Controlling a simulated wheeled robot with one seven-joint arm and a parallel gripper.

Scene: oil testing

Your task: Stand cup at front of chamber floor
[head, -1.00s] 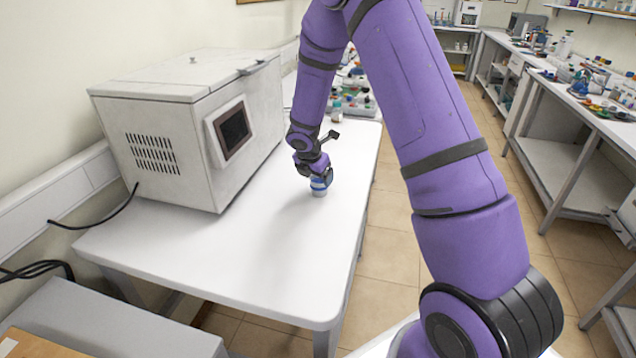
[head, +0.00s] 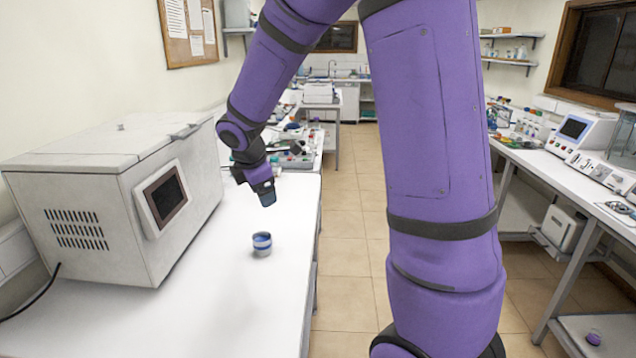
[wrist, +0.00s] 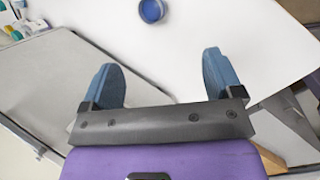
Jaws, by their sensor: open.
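The cup (head: 262,244) is small, with a blue and white band. It stands upright on the white table to the right of the chamber. It also shows in the wrist view (wrist: 152,11), at the top edge, from above, with a blue inside. My gripper (head: 267,196) is open and empty, above and behind the cup, apart from it.
The white table (head: 225,310) is clear around the cup and in front of the chamber. Bottles and small items (head: 295,155) crowd its far end. The table's right edge borders the tiled floor (head: 345,260). Another bench (head: 575,190) with instruments stands at right.

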